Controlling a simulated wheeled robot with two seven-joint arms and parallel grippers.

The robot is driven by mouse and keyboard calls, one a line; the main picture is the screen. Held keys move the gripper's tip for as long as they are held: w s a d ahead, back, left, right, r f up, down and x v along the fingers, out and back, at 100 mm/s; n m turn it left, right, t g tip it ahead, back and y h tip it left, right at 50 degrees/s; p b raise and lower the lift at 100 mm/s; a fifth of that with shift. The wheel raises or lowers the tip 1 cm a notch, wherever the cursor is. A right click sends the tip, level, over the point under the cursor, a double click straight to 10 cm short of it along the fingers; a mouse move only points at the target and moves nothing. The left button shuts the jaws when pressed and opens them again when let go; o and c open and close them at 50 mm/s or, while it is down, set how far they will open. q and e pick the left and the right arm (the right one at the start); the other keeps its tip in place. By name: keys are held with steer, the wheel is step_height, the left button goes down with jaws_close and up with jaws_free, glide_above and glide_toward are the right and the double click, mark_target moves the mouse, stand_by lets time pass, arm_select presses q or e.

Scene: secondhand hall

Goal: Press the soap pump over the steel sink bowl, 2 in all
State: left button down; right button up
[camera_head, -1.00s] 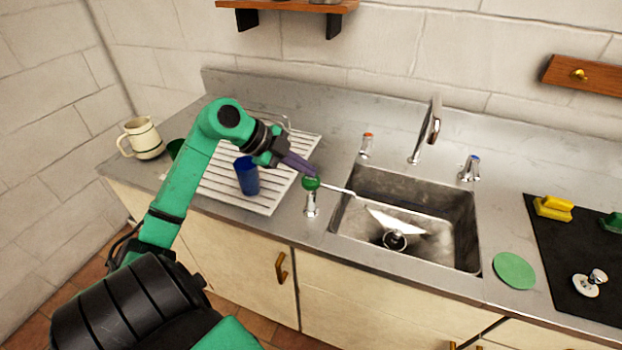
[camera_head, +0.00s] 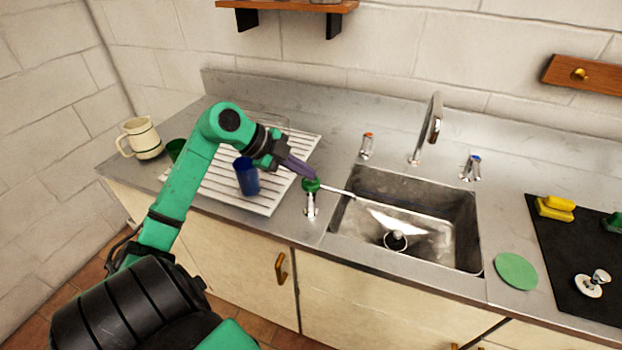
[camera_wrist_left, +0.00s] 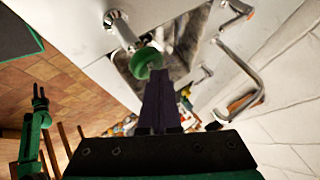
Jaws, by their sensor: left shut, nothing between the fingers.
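The soap pump has a green head (camera_head: 311,185), a chrome body (camera_head: 310,207) and a thin pale spout (camera_head: 338,191). It stands upright on the counter at the left of the steel sink bowl (camera_head: 465,225), and the spout reaches over the bowl's left edge. My left gripper (camera_head: 314,174) is shut and empty, its purple fingers slanting down onto the top of the green head. In the left wrist view the fingertips (camera_wrist_left: 160,74) are right at the green head (camera_wrist_left: 144,64) and seem to touch it.
A blue cup (camera_head: 247,177) stands on the white ribbed drainer (camera_head: 268,203) under my left arm. A cream jug (camera_head: 141,138) is at the far left. The tap (camera_head: 433,120) rises behind the bowl. A green disc (camera_head: 515,271) lies to the right.

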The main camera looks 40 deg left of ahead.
arm_select(q)
steer(key=shift+f, duration=0.45)
steer(key=shift+r, duration=0.15)
stand_by(0.4)
steer(key=shift+r+p, duration=1)
steer(key=shift+r, duration=0.3)
step_height(320, 180, up, 5)
steer(key=p, duration=0.4)
stand_by(1.9)
